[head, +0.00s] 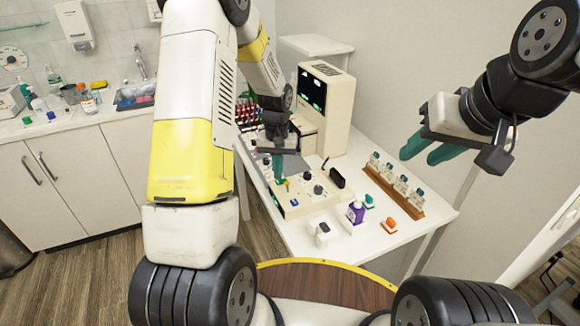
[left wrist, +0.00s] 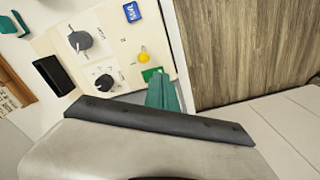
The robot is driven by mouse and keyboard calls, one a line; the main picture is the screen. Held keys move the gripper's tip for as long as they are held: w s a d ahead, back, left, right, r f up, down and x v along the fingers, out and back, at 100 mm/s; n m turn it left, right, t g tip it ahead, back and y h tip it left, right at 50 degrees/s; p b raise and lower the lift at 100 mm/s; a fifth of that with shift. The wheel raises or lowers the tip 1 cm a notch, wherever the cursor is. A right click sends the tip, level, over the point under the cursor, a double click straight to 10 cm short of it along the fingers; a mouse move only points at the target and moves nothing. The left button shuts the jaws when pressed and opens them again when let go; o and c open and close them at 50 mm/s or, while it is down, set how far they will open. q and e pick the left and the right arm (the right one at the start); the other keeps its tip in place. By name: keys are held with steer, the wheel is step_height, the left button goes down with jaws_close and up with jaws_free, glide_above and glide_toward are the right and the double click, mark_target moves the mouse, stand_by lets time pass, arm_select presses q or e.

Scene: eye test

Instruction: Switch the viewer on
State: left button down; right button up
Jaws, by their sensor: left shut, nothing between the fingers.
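A cream cabinet with a dark screen (head: 312,92) bearing green marks stands at the back of the white table. A cream control panel (head: 322,203) lies in front of it; the panel (left wrist: 120,35) also shows in the left wrist view. It carries dark knobs (left wrist: 80,40), a blue switch (left wrist: 132,11), a small yellow knob (left wrist: 144,56) and a green switch (left wrist: 150,74). My left gripper (head: 280,181) is shut and empty, its teal fingertips (left wrist: 160,84) close beside the green switch; I cannot tell if they touch. My right gripper (head: 425,152) is open and empty, raised right of the table.
A wooden rack (head: 392,190) with several small bottles stands on the table's right. A purple bottle (head: 356,212), a white item (head: 322,234), an orange block (head: 389,226) and a green one (head: 369,200) stand near the front. A counter with a sink is at left.

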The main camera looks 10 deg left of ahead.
mark_target(278, 182)
arm_select(q)
steer(key=shift+f, duration=0.95)
stand_by(0.7)
steer(key=shift+r, duration=3.55)
